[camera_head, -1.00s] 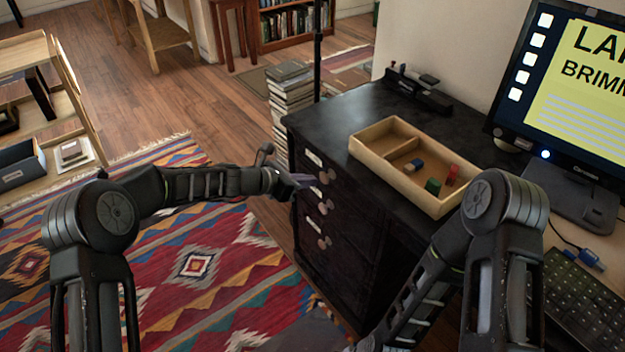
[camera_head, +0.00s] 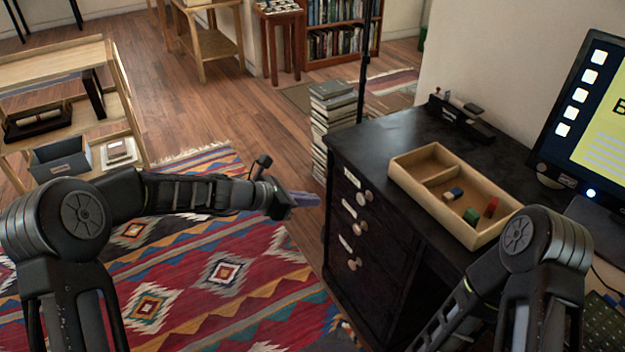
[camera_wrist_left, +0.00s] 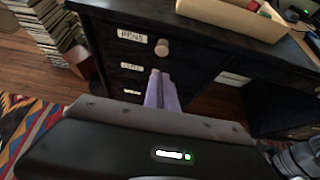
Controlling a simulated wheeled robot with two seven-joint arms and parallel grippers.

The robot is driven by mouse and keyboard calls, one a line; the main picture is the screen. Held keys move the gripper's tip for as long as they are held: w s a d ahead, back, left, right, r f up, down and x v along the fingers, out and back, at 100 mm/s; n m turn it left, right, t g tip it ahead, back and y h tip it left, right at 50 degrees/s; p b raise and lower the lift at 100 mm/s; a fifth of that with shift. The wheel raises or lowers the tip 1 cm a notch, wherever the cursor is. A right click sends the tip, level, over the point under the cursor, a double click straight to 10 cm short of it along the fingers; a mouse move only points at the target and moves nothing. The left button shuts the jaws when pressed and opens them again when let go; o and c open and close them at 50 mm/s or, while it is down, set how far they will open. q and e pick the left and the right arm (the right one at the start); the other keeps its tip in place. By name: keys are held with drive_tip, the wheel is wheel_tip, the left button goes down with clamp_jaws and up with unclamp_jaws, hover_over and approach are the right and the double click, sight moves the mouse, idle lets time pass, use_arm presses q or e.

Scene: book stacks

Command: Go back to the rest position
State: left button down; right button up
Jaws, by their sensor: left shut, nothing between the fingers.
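My left gripper (camera_head: 305,199) reaches in from the left and stands in front of the black desk's drawers, above the rug. Its pale purple fingers are together and empty in the left wrist view (camera_wrist_left: 162,88), pointing towards the drawer fronts. In the head view a gap shows between the fingertips and the desk. My right arm (camera_head: 520,265) is folded at the lower right, and its gripper is outside the frame.
The black desk (camera_head: 395,150) has labelled drawers, all looking shut, and bears a wooden tray (camera_head: 412,190) with small coloured blocks. A book stack (camera_head: 333,130) stands beside it. A wooden shelf (camera_head: 60,65) is at left. The patterned rug (camera_head: 220,300) is clear.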

use_arm(q)
drive_tip(key=s+a+f+m+g+y+p, duration=0.1)
drive_tip(key=s+a+f+m+y, duration=0.2)
drive_tip(key=s+f+m, duration=0.5)
drive_tip(key=s+a+f+m+g+y+p, duration=0.1)
drive_tip(key=s+a+f+m+y+p, duration=0.15)
drive_tip(key=s+f+m, duration=0.45)
drive_tip(key=s+d+f+m+g+p, duration=0.1)
drive_tip(key=s+f+m+p, duration=0.1)
drive_tip(key=s, duration=0.9)
drive_tip(key=s+d+f+m+g+p, duration=0.1)
drive_tip(key=s+m+p, duration=0.3)
drive_tip(key=s, duration=0.7)
drive_tip(key=shift+s+f+m+g, duration=0.2)
drive_tip(key=shift+f+m+g, duration=0.6)
drive_tip(key=shift+y, duration=0.25)
